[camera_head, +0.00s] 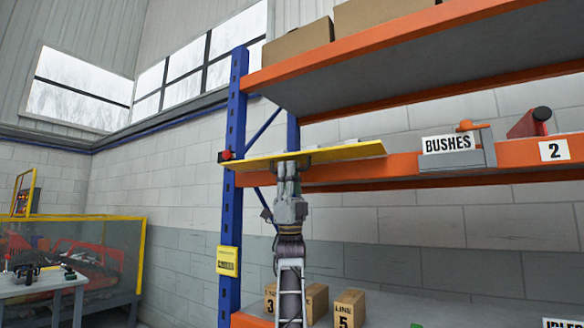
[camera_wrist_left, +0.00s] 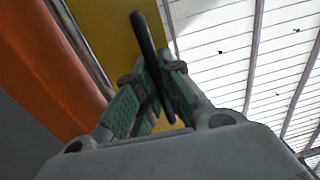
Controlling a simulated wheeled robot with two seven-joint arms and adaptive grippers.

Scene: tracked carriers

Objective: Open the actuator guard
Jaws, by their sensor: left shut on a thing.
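A flat yellow panel, which looks like the actuator guard (camera_head: 345,152), juts out almost level at the orange shelf beam, by the blue upright. It also shows as a yellow surface in the left wrist view (camera_wrist_left: 115,25). My left gripper (camera_head: 288,168) reaches up from below to the panel's underside. In the left wrist view its fingers (camera_wrist_left: 157,85) are closed around a dark bar handle (camera_wrist_left: 146,35) at the panel. What lies behind the panel is hidden. My right gripper is not in view.
A red knob (camera_head: 225,156) sits on the blue upright (camera_head: 233,120) at the panel's left end. A grey bin marked BUSHES (camera_head: 450,160) stands right on the orange beam (camera_head: 400,166). Cardboard boxes (camera_head: 349,308) lie on the lower shelf. A fenced yellow-framed cell (camera_head: 110,250) stands at left.

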